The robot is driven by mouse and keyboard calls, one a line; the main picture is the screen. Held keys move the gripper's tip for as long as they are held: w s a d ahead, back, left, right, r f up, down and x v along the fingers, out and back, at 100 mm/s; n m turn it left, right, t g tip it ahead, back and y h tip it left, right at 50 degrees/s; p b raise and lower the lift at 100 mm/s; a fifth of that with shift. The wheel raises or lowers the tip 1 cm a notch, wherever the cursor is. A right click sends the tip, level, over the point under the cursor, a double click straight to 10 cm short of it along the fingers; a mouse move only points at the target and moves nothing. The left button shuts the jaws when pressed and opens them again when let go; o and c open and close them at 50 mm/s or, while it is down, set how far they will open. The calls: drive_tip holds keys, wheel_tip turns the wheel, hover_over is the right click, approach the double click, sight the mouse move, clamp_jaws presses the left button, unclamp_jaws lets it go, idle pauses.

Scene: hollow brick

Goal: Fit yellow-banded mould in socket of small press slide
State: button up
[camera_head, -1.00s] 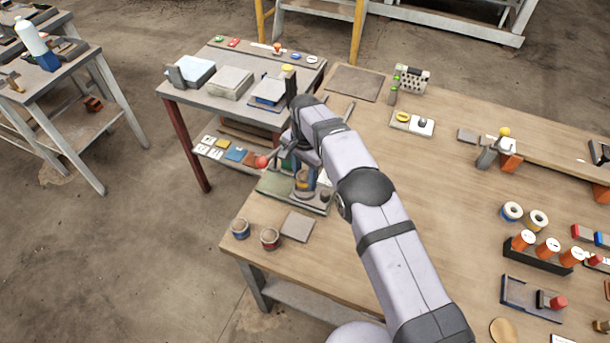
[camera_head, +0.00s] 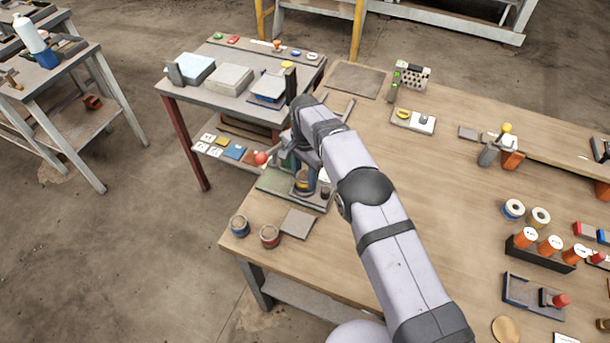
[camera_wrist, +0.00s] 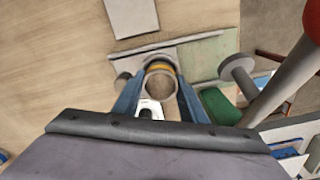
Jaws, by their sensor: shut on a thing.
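The yellow-banded mould (camera_wrist: 162,69) is a round, hollow cup seen nearly from above in the wrist view. My gripper (camera_wrist: 160,84) is shut on it, with a blue finger on each side. In the head view, the mould (camera_head: 303,184) is upright at the small press, partly covered by my wrist. The press has a green base (camera_head: 274,182), also visible in the wrist view (camera_wrist: 205,54), and a lever with a red knob (camera_head: 261,158). A grey curved edge shows beyond the mould. The slide's socket is hidden, so I cannot tell whether the mould is seated.
The press lever (camera_wrist: 275,88) rises close to the gripper's right in the wrist view. A blue-banded pot (camera_head: 240,226), a red-banded pot (camera_head: 269,236) and a flat grey plate (camera_head: 298,224) lie in front of the press. The middle of the wooden bench is clear.

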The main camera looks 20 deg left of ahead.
drive_tip(key=shift+f+b, duration=0.3)
drive_tip(key=shift+f, duration=0.05)
idle(0.3)
drive_tip(key=o, duration=1.5)
drive_tip(key=shift+c, duration=0.2)
drive_tip(key=shift+f, duration=0.1)
drive_tip(key=shift+r+b, duration=1.2)
drive_tip(key=shift+r, duration=2.55)
